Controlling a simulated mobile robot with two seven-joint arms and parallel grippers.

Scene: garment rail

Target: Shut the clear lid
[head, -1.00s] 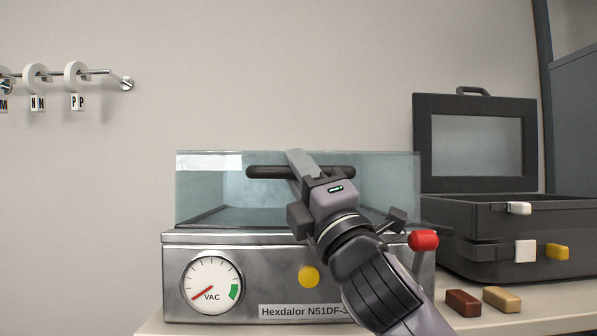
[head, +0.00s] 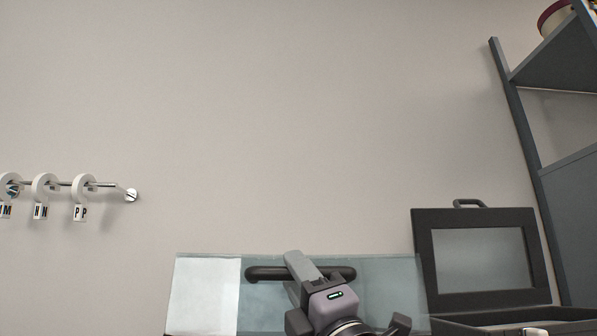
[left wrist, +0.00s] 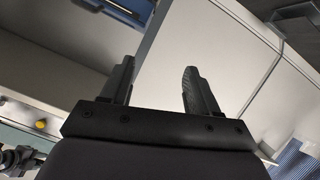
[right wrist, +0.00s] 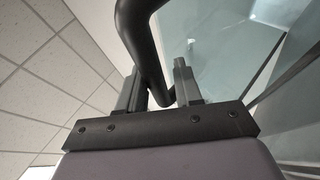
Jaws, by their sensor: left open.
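The clear lid (head: 388,285) shows at the bottom of the head view as a bluish see-through panel with a dark bar handle (head: 340,273) across it. My right gripper (head: 298,262) is at the handle's middle. In the right wrist view the dark handle (right wrist: 140,35) passes between the right fingers (right wrist: 160,75), which look closed on it. The clear lid (right wrist: 220,45) spreads behind them. The machine body under the lid is below the head view's edge. My left gripper (left wrist: 157,72) is open and empty in the left wrist view, and out of the head view.
An open dark case (head: 425,260) stands right of the lid. A grey shelf unit (head: 520,130) is at far right. A wall rail (head: 105,184) with white lettered hooks is at left. The wall above the lid is bare.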

